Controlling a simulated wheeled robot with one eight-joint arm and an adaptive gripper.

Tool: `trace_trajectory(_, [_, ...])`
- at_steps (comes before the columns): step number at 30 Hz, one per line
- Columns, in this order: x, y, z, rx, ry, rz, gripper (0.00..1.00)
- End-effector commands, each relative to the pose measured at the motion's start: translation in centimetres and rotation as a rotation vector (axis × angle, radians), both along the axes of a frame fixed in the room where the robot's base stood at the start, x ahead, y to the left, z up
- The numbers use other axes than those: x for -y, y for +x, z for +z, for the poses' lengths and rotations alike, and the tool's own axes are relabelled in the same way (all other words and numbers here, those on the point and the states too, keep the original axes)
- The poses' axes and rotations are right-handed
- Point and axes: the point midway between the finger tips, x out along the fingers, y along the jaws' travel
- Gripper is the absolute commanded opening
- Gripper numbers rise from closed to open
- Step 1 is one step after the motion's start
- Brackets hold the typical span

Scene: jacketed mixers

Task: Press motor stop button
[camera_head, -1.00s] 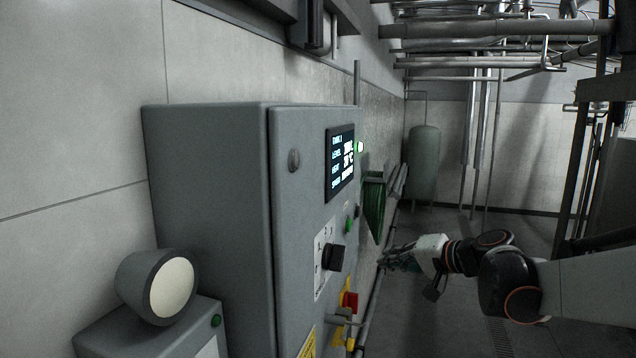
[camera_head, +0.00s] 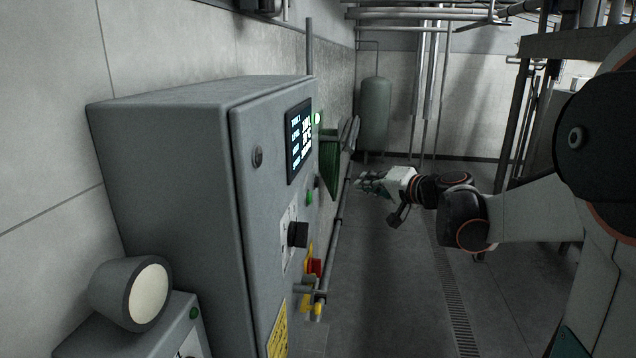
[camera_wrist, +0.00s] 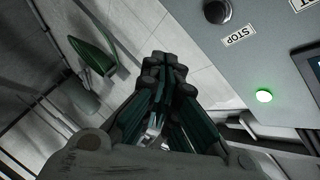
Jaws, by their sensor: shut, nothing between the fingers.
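The grey control cabinet (camera_head: 262,170) stands at the left of the head view, its front with buttons facing right. In the wrist view, a dark round button (camera_wrist: 217,11) in a metal ring sits at the top edge, beside a white label reading STOP (camera_wrist: 238,36). In the head view, a small dark button (camera_head: 316,182) sits just above a green button (camera_head: 309,196). My gripper (camera_head: 362,184) is right of the cabinet front, apart from it. In the wrist view, my gripper (camera_wrist: 164,64) has its fingers shut and empty, left of and below the STOP label.
The cabinet front carries a lit display (camera_head: 299,140), a lit green lamp (camera_head: 317,119), a black rotary knob (camera_head: 298,235) and a red switch (camera_head: 315,267) on yellow. A round lamp-like fixture (camera_head: 146,293) is at lower left. A green hanging object (camera_head: 330,170) is behind the cabinet. Floor beyond is open.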

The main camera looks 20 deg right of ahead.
Motion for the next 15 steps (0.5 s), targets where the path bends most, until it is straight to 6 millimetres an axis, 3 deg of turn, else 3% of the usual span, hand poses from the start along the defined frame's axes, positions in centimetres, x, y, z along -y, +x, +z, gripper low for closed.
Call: trace_trajectory(15, [-5.4, 3.6, 0.0, 0.000, -0.001, 0.002, 0.00])
